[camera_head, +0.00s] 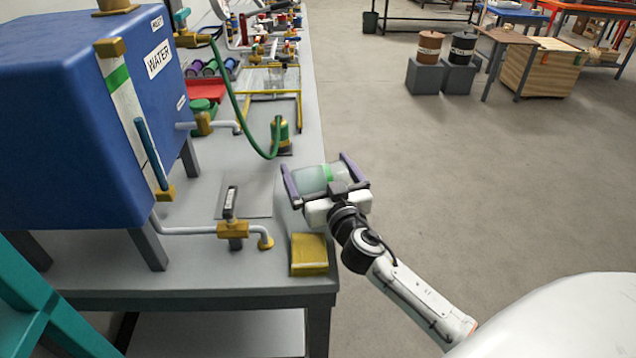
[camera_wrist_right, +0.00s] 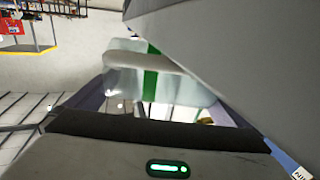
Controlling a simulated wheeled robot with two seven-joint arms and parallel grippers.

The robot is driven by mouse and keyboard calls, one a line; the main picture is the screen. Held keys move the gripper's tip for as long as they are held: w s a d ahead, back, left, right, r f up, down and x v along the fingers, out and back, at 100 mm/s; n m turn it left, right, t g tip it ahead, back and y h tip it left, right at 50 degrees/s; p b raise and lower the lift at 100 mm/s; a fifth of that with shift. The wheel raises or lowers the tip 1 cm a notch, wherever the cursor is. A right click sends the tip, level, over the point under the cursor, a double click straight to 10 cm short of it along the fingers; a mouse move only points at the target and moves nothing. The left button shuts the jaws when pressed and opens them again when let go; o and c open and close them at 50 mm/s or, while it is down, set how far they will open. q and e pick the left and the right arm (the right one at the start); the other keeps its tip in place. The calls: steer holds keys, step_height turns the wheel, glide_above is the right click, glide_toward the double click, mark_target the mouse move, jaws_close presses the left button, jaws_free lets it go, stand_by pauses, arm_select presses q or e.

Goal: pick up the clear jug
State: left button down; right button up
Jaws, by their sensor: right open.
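The clear jug (camera_head: 312,179) is a translucent vessel with a green band. In the head view it lies between the two fingers of my right gripper (camera_head: 317,166), by the right edge of the bench. The fingers are open on either side of it; I cannot tell whether they touch it. In the right wrist view the jug (camera_wrist_right: 130,85) shows just beyond the gripper, its green band upright in the picture. A large grey surface covers the upper right there and hides part of the jug. My left gripper is not in view.
A blue water tank (camera_head: 75,110) stands on the grey bench (camera_head: 200,270). A yellow block (camera_head: 309,254) lies near the front corner, left of my right gripper. A valve (camera_head: 232,230), a green hose (camera_head: 240,115) and a brass-green fitting (camera_head: 280,135) are close by. The floor to the right is open.

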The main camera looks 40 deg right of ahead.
steer(key=c, duration=0.9)
steer(key=shift+r, duration=0.3)
step_height(320, 180, up, 9)
steer(key=shift+r+p, duration=0.2)
steer(key=shift+p, duration=1.05)
steer(key=shift+s+a+f+n+t+y, duration=0.1)
steer(key=shift+s+a+f+n+y, duration=0.6)
steer(key=shift+s+a, duration=2.35)
steer(key=shift+s+a+f+n+t+y, duration=0.1)
steer(key=shift+s+a+f+n+y, duration=0.5)
steer(key=shift+s+a, duration=2.45)
steer(key=shift+s+a+f+n+t+y, duration=0.2)
steer(key=shift+s+a+f+y, duration=1.15)
steer(key=shift+s, duration=3.05)
steer(key=shift+a+r, duration=0.25)
steer(key=shift+r, duration=0.2)
